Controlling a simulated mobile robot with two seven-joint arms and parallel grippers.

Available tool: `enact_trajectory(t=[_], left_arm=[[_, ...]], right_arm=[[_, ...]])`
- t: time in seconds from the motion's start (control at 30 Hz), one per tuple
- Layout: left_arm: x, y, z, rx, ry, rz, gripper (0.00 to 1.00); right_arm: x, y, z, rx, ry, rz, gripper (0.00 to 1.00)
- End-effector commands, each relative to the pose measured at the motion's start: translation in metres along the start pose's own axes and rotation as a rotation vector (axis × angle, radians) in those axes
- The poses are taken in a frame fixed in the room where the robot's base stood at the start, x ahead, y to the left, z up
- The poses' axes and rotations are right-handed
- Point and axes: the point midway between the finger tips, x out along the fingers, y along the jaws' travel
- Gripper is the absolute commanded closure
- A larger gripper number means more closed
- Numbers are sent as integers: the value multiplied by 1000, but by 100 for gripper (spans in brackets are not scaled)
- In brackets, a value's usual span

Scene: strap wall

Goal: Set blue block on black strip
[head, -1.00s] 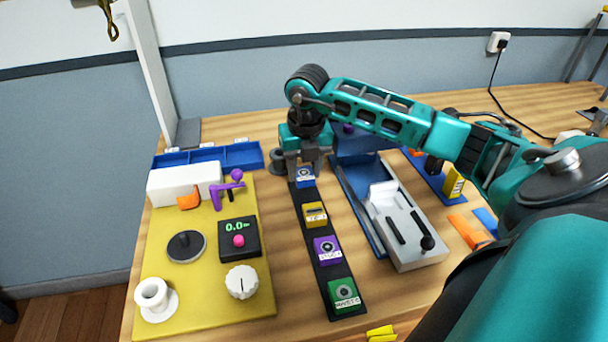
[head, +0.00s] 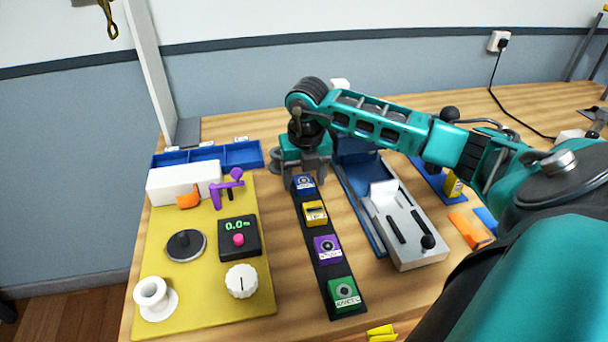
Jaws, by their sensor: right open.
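The blue block (head: 304,184) sits on the far end of the black strip (head: 326,262). Down the strip toward the near end follow a yellow block (head: 315,213), a purple block (head: 327,249) and a green block (head: 344,293). My right gripper (head: 304,174) is open just above and behind the blue block, its fingers apart from it as far as I can see. Its far side is partly hidden by the fingers. My left gripper is not in the head view.
A yellow board (head: 207,307) with a scale, a knob and a white spool lies to the left. A blue tray (head: 241,154) is behind it. A grey lever fixture (head: 410,229) stands right of the strip. Orange and blue pieces lie farther right.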

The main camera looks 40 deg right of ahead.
Motion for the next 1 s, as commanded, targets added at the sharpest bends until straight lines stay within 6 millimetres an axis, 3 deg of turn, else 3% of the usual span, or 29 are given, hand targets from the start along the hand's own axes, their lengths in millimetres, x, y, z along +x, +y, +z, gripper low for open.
enact_trajectory(t=[0.17,0.63,0.8,1.0], left_arm=[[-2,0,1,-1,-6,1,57],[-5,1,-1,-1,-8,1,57],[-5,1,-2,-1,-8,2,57],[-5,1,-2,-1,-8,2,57]], right_arm=[[-13,0,1,0,-4,2,32],[-106,0,1,0,-4,2,32],[-121,0,1,0,-1,0,32],[-123,0,0,0,0,0,32]])
